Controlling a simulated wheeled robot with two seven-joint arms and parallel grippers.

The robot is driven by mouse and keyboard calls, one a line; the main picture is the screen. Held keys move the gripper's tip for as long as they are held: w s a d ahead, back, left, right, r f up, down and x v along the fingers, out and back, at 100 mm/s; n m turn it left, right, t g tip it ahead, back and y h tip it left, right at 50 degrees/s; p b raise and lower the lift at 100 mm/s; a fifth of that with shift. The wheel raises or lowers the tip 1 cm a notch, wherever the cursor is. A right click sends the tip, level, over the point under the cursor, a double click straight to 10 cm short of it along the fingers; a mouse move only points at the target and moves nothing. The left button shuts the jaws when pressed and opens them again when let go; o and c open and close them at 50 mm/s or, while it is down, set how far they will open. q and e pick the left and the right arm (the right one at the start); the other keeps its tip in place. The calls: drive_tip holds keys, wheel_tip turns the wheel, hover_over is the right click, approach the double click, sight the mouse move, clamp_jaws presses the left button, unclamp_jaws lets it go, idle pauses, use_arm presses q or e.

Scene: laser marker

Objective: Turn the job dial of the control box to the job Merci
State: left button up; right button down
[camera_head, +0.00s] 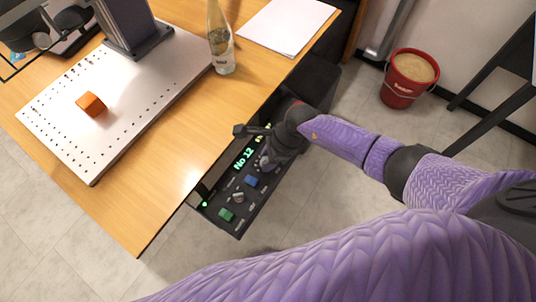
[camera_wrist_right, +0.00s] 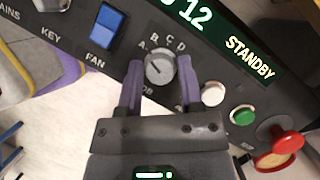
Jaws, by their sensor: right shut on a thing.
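The control box (camera_head: 235,200) is a dark panel at the table's front edge, with a green display (camera_head: 243,159) reading "No 12". In the right wrist view the job dial (camera_wrist_right: 160,68) is a grey round knob with the letters A, B, C, D around its upper side. A pale line marks the knob; I cannot tell exactly which letter it points to. My right gripper (camera_wrist_right: 158,82) is shut on the job dial, one finger on each side. In the head view the right gripper (camera_head: 268,158) covers the dial. My left gripper is not in view.
Near the dial are a blue FAN switch (camera_wrist_right: 105,22), a white button (camera_wrist_right: 213,94), a green button (camera_wrist_right: 243,115) and a red knob (camera_wrist_right: 284,142). The display also reads STANDBY. A bottle (camera_head: 220,45) and a plate (camera_head: 130,95) with an orange block (camera_head: 91,105) are on the table.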

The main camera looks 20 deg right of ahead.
drive_tip(key=m+t+p, duration=0.1)
drive_tip(key=m+p, duration=0.2)
drive_tip(key=shift+r+m, duration=0.15)
drive_tip(key=shift+m, duration=0.25)
drive_tip(key=shift+m+t+h, duration=0.3)
drive_tip(key=shift+m+h, duration=0.1)
drive_tip(key=shift+p, duration=0.35)
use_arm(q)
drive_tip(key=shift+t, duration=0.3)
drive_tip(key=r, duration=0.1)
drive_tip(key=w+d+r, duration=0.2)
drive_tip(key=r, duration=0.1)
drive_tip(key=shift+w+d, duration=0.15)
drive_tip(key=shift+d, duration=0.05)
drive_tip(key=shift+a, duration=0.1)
